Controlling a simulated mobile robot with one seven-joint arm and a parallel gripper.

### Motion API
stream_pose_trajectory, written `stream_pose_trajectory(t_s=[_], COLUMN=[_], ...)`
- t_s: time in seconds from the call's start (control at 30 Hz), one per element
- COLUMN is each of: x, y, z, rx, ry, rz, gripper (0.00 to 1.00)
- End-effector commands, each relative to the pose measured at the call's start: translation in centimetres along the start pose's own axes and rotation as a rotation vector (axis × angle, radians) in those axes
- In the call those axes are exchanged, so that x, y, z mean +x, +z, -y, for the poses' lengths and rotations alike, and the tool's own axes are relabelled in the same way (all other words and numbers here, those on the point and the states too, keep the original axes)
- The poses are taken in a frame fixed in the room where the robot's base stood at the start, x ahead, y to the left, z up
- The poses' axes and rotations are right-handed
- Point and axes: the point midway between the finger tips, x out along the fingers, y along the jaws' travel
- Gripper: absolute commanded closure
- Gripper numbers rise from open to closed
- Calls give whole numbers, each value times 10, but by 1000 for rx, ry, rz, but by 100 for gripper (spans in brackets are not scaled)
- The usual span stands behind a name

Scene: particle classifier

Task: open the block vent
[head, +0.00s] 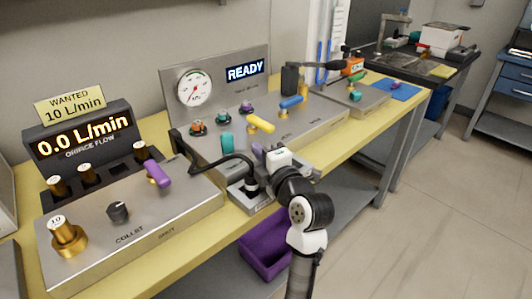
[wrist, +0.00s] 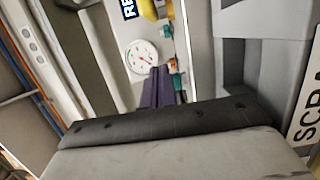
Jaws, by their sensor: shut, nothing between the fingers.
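No legible label names the block vent, so I cannot tell which part it is. The steel panel block (head: 310,127) carries a yellow lever (head: 260,124), a blue lever (head: 291,102), a teal knob (head: 226,143) and small purple and teal knobs at the back. My gripper (head: 257,150) is over the front of this block, near the yellow lever; my wrist partly hides the area. In the wrist view its dark purple fingers (wrist: 158,88) are together and empty, pointing toward the round gauge (wrist: 142,56). A teal part (wrist: 178,82) shows beside the fingers. I see no contact.
The left box (head: 130,232) has a purple lever (head: 157,174), a black knob (head: 118,211) and brass fittings. The display (head: 85,136) reads 0.0 L/min. A purple bin (head: 265,243) is below the bench.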

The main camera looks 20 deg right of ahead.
Motion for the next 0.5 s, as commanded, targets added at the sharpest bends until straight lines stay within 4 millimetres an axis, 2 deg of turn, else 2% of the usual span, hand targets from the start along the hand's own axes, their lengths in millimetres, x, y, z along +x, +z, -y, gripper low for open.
stream_pose_trajectory(t_s=[0.03, 0.23, 0.33, 0.5], x=[12, 54, 58, 63], y=[-1, -1, 17, 33], z=[-3, -2, -2, -1], rx=[0, 0, 0, 0], ry=[-2, -2, -1, -1], rz=[-4, -2, 4, 1], gripper=[100, 100, 100, 100])
